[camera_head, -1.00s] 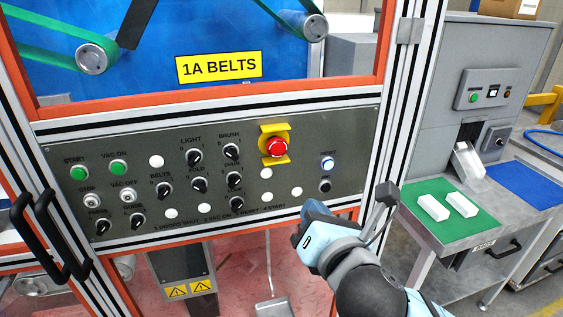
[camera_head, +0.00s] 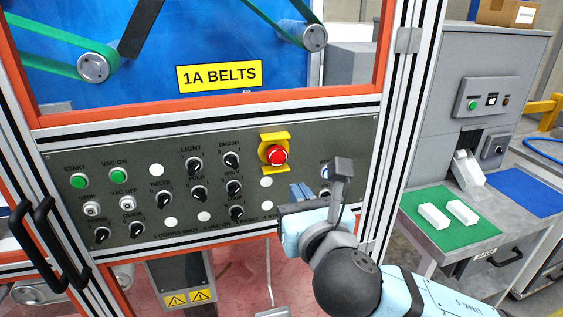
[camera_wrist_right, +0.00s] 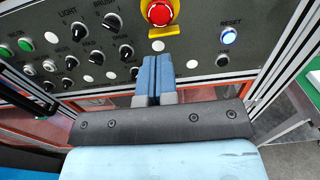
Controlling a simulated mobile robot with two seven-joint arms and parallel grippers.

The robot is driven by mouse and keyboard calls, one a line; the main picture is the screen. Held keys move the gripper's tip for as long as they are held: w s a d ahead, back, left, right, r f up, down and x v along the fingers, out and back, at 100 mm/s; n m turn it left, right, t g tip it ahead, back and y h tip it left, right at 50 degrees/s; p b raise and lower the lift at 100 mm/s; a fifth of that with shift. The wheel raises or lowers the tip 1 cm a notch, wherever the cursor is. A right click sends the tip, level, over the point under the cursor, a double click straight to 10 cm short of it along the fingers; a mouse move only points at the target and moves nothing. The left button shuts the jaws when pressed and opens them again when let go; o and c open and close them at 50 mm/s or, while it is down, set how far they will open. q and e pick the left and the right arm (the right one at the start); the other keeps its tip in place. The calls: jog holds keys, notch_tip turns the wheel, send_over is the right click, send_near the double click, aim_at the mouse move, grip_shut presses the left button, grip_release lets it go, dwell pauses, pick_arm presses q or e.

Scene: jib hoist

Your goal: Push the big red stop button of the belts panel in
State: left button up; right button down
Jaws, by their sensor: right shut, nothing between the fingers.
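The big red stop button (camera_head: 276,155) sits in a yellow guard (camera_head: 274,139) on the grey belts panel (camera_head: 215,155), under the "1A BELTS" label (camera_head: 219,76). In the right wrist view the red button (camera_wrist_right: 159,12) is at the top, straight beyond my fingertips and apart from them. My right gripper (camera_wrist_right: 156,62) is shut and empty, its two blue fingers together, pointing at the panel below the button. In the head view my right gripper (camera_head: 297,197) is partly hidden by its own wrist, low and to the right of the button. My left gripper is not in view.
A lit blue-white reset button (camera_wrist_right: 228,37) is right of the red button. Green start buttons (camera_head: 78,181) and several black knobs (camera_head: 194,166) fill the panel's left. Black door handles (camera_head: 45,240) stick out at left. A side table with a green mat (camera_head: 450,221) is at right.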

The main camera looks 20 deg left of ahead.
aim_at(278, 158)
jog(key=p+x, duration=0.1)
jog(key=x, duration=0.9)
jog(key=shift+w+a+p, duration=0.15)
jog(key=shift+p, duration=0.15)
